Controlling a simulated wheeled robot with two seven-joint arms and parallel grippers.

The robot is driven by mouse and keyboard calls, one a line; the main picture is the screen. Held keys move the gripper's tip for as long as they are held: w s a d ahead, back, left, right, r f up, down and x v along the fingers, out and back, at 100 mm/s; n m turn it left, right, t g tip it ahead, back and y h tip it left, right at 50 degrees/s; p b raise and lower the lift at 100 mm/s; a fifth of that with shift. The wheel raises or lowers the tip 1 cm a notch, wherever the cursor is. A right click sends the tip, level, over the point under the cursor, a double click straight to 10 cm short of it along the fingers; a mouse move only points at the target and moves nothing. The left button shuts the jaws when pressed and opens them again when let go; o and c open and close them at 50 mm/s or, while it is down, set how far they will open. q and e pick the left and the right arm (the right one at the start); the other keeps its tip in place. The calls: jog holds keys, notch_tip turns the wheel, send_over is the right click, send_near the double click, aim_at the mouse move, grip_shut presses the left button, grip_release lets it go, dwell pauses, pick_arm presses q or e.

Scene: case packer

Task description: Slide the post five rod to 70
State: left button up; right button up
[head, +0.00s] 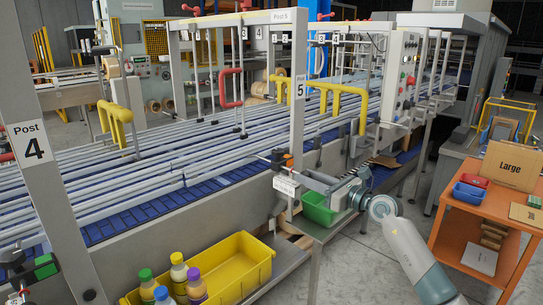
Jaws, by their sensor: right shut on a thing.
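Post five (298,120) is a grey upright with a "5" label, standing at the near edge of the conveyor. A dark clamp with an orange part (281,160) sits low on it, and a thin rod seems to run through there toward the lanes. A small white printed plate (286,186) hangs just below; its text is too small to read. My right gripper (308,179) reaches in from the lower right, just right of the post. It is shut on what appears to be the outer end of the post five rod, mostly hidden by the fingers.
A green bin (318,208) sits right under my right gripper. A yellow bin (240,265) with several capped bottles is at the bottom. Post four (35,150) stands at the left. An orange cart (465,225) with boxes is at right. Grey floor lies between cart and conveyor.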

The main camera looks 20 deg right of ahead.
jog(key=shift+w+a, duration=0.15)
jog(key=shift+w, duration=0.35)
jog(key=o, duration=0.9)
jog(key=shift+c, duration=0.2)
jog(key=shift+s, duration=0.15)
jog(key=v, duration=0.6)
jog(key=shift+s, duration=0.35)
dwell(0.3)
